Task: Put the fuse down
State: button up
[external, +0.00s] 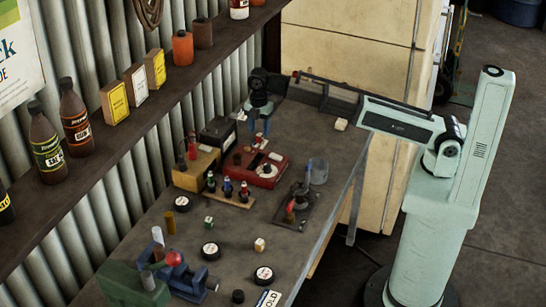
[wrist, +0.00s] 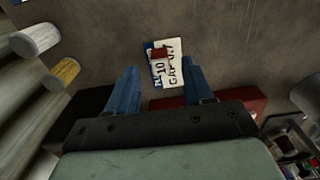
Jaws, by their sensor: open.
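A small red piece (wrist: 161,53), which looks like the fuse, lies on or just above a white card (wrist: 174,72) printed with "10" and "GAP 0.7" in the wrist view. My gripper (wrist: 160,67) is open, with its blue fingers on either side of the card and a gap to the red piece. I cannot tell its height above the card. In the external view my gripper (external: 259,128) points down over the far part of the bench, behind the red tray (external: 262,177). The fuse and that card cannot be made out there.
A blue vise (external: 187,279) and several round tins sit at the front. A shelf (external: 150,88) with bottles and boxes runs along the left wall.

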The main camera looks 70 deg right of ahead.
notch_tip(320, 180, up, 9)
dwell(0.4)
jog(key=shift+o, duration=0.3)
dwell(1.6)
jog(key=r+n, duration=0.1)
jog(key=n, duration=1.6)
send_over(258, 241)
jog(key=f, duration=0.8)
jog(key=shift+d, duration=0.3)
jog(key=shift+w+a+f, duration=0.1)
jog(key=shift+a+f, duration=0.05)
jog(key=shift+f, duration=1.25)
jog(key=shift+a+f, duration=0.1)
jog(key=shift+f, duration=1.25)
